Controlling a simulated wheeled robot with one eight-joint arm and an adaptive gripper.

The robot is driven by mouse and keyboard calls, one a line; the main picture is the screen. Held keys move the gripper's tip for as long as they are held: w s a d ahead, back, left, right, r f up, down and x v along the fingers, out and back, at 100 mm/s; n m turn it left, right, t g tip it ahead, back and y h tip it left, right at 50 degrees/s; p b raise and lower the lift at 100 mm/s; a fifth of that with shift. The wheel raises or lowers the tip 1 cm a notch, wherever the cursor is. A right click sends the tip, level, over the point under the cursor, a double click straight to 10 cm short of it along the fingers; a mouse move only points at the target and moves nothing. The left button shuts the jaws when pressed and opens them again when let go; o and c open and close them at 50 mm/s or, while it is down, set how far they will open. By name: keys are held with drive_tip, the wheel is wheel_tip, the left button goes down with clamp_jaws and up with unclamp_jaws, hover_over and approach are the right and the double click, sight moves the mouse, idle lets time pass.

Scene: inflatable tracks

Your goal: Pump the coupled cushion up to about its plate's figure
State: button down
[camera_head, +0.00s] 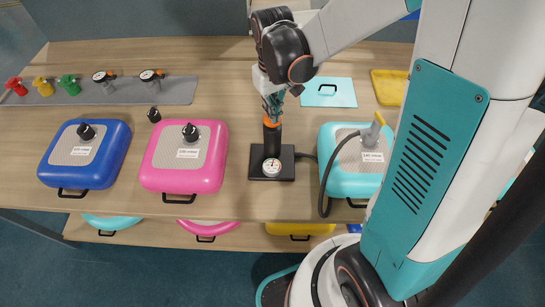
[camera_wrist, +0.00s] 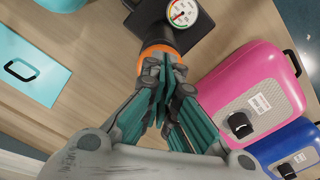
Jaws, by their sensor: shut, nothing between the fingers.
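The turquoise cushion (camera_head: 345,187) lies at the right of the table, partly behind my arm. A dark hose (camera_head: 327,172) runs to a grey and yellow coupling (camera_head: 374,132) on its top. Its plate (camera_head: 372,157) is too small to read. The black pump (camera_head: 272,145) stands upright left of it, with an orange top (camera_wrist: 158,52) and a base bearing a round gauge (camera_head: 271,167). The gauge also shows in the wrist view (camera_wrist: 182,12), its reading unclear. My gripper (camera_head: 272,110) points down, shut and empty, its fingertips (camera_wrist: 166,72) right at the orange top; I cannot tell whether they touch.
A pink cushion (camera_head: 165,175) and a blue cushion (camera_head: 110,168) with black knobs lie left of the pump. Coloured valves and two gauges stand on a grey mat (camera_head: 130,97). A turquoise panel (camera_head: 345,92) and yellow tray (camera_head: 390,76) lie behind. More cushions sit on a lower shelf.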

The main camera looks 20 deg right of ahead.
wheel_tip(320, 180, up, 9)
drive_tip(key=p, duration=0.6)
drive_tip(key=shift+f, duration=0.2)
drive_tip(key=shift+r, duration=0.1)
idle(0.5)
wheel_tip(320, 180, up, 5)
drive_tip(key=p, duration=0.3)
drive_tip(key=shift+p, duration=0.4)
drive_tip(key=shift+s+b, duration=0.1)
drive_tip(key=shift+b, duration=0.2)
drive_tip(key=s+f+m+t+b, duration=0.1)
drive_tip(key=s+f+t+b, duration=0.6)
drive_tip(key=s+b, duration=0.6)
drive_tip(key=b, duration=0.4)
drive_tip(key=shift+f, duration=0.35)
